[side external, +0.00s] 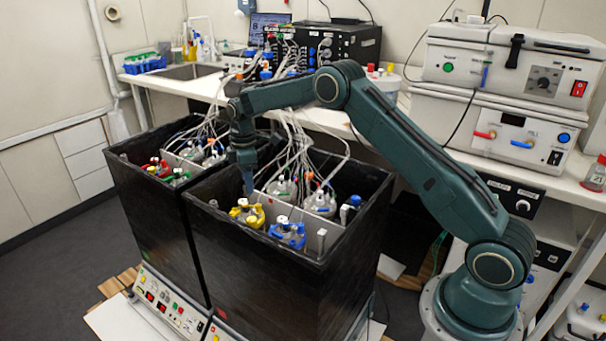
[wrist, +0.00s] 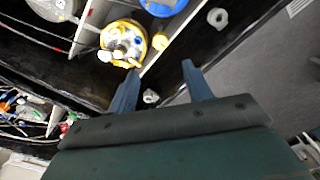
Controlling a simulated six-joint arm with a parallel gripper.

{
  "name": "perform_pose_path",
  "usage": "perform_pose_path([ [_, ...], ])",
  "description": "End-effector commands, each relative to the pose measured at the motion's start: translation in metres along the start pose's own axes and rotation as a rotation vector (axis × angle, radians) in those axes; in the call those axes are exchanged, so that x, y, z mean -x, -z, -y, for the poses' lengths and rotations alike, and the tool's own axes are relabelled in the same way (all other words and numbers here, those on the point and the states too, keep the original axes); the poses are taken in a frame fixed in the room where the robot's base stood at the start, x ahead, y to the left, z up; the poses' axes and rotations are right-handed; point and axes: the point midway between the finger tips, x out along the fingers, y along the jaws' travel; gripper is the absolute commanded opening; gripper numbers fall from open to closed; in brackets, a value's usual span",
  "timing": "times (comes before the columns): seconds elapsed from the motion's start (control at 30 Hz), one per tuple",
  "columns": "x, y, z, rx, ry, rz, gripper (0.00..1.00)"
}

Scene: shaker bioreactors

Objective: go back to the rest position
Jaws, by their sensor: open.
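My gripper (side external: 247,185) points down over the near shaker box (side external: 280,290), close above the yellow-capped vessel (side external: 246,212). In the wrist view my gripper (wrist: 157,82) shows two blue fingers spread apart with nothing between them. The yellow-capped vessel also shows in the wrist view (wrist: 124,42), just beyond the left fingertip and apart from it. The arm reaches from its base at the right across the box.
A blue-capped vessel (side external: 288,234) and clear vessels (side external: 320,202) stand in the same box, with tubing draped above. A second black box (side external: 150,220) stands at left. The bench behind holds a black controller (side external: 325,45) and white instruments (side external: 505,60).

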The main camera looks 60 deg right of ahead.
Motion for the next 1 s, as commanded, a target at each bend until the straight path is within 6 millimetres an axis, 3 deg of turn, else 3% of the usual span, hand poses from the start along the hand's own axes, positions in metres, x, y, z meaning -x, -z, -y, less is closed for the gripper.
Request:
perform_pose_path([
  [0.47, 0.009, 0.000, 0.003, -0.011, -0.006, -0.004, 0.50],
  [0.67, 0.042, -0.002, 0.015, -0.057, -0.030, -0.019, 0.50],
  [1.0, 0.121, -0.014, 0.061, -0.189, -0.086, -0.064, 0.50],
])
